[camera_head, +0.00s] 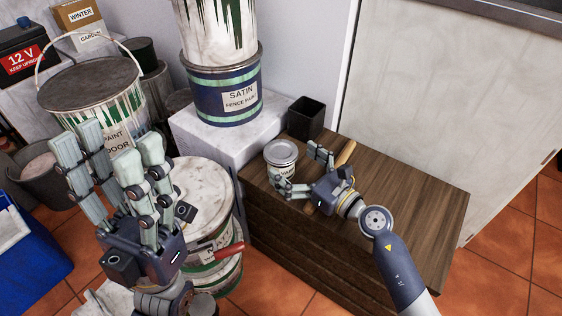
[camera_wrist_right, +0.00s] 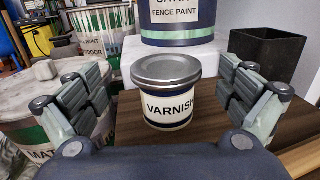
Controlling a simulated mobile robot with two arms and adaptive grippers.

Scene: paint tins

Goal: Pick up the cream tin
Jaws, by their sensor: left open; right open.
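The cream tin (camera_head: 281,158) is small, with a grey lid and a dark band, and stands upright on the wooden chest's top. In the right wrist view the tin (camera_wrist_right: 166,95) reads VARNISH and sits centred ahead. My right gripper (camera_head: 303,168) is open, its fingers to either side of the line to the tin. In the wrist view its fingers (camera_wrist_right: 163,100) flank the tin with gaps showing on both sides; whether they touch it in the head view is hard to tell. My left gripper (camera_head: 112,155) is open and empty, raised at the left, over the area of the paint buckets.
A black square pot (camera_head: 305,118) stands behind the tin on the wooden chest (camera_head: 420,215). A wooden handle (camera_head: 345,153) lies beside my right gripper. A blue satin fence paint tin (camera_head: 226,95) stands on a white block (camera_head: 205,135) behind. The chest's right part is clear.

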